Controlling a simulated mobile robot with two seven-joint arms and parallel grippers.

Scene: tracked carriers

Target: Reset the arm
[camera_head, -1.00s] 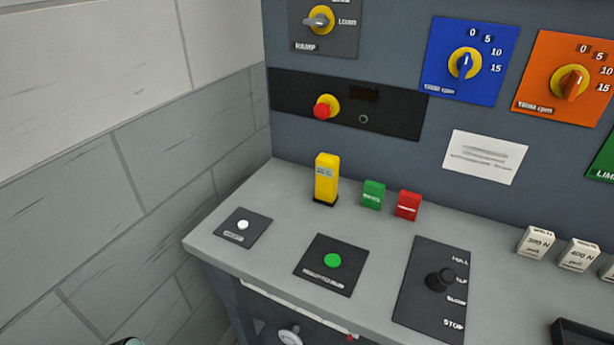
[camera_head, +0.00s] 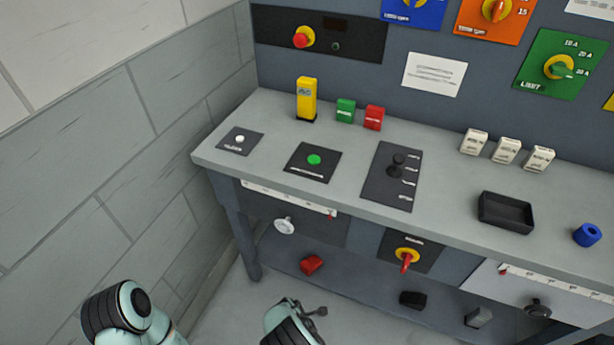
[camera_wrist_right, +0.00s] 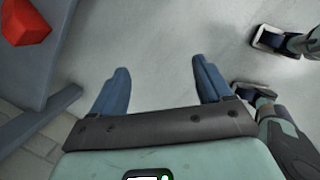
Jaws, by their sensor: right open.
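My right gripper (camera_wrist_right: 161,66) shows in the right wrist view with its two blue-grey fingers spread apart. Nothing is between them; bare grey floor lies beyond. In the head view, a pale green arm part with a dark ribbed joint is at the bottom left. A second pale green part of mine is at the bottom middle, cut off by the frame edge, with a small dark piece beside it. I cannot make out a left gripper in either view.
A grey workbench (camera_head: 440,205) holds a yellow block (camera_head: 307,98), a green block (camera_head: 345,110), a red block (camera_head: 374,117) and a black tray (camera_head: 506,212). A red object (camera_head: 312,264) lies on the lower shelf; it also shows in the wrist view (camera_wrist_right: 24,22). A wall is at left.

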